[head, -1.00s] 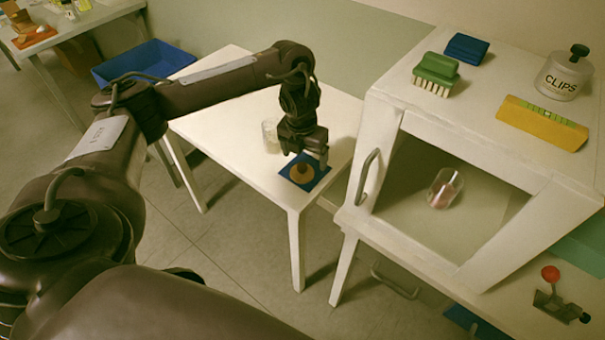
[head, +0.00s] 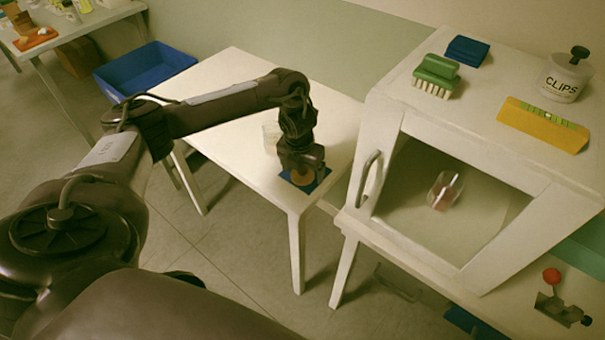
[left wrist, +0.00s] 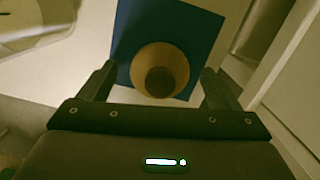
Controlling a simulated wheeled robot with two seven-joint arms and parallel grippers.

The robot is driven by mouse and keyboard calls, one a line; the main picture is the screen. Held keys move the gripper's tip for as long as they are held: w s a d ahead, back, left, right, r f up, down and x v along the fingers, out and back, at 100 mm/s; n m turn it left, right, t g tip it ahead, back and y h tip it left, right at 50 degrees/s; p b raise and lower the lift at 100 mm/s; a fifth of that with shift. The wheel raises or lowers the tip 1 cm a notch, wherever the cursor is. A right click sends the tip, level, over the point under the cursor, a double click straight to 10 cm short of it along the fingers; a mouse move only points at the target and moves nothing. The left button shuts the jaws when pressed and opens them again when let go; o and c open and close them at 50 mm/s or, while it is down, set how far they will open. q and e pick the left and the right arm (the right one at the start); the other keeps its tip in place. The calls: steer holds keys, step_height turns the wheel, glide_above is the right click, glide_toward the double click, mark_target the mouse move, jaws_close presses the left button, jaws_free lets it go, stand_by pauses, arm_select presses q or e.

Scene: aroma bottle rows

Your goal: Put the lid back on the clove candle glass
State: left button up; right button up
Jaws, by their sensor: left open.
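A round tan lid (left wrist: 140,66) with a dark knob (left wrist: 160,82) lies on a blue square mat (left wrist: 195,30) on the small white table. In the head view, the lid (head: 302,181) and mat (head: 318,187) are partly hidden by my left gripper (head: 303,172). That gripper is open just above the lid. In the left wrist view, its two fingers (left wrist: 157,85) stand on either side of the lid, with nothing held. A clear glass (head: 270,137) stands on the table behind the gripper, partly hidden. Another clear glass (head: 444,190) with pinkish contents is in the white cabinet. No clove label is readable.
The white cabinet (head: 385,110) with a grey handle (head: 369,178) stands right of the table. On top are a green brush (head: 436,72), a blue block (head: 467,50), a clips jar (head: 562,78) and a yellow level (head: 540,125). The table's left part is clear.

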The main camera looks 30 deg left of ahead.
mark_target(302, 168)
arm_select(q)
steer(key=c, duration=1)
steer(key=shift+r, duration=0.1)
steer(key=shift+r, duration=0.25)
step_height(302, 168, up, 2)
steer(key=shift+w+r, duration=0.1)
step_height(302, 168, up, 17)
steer(key=p, duration=0.6)
steer(key=shift+p, duration=0.4)
steer(key=shift+c, duration=0.2)
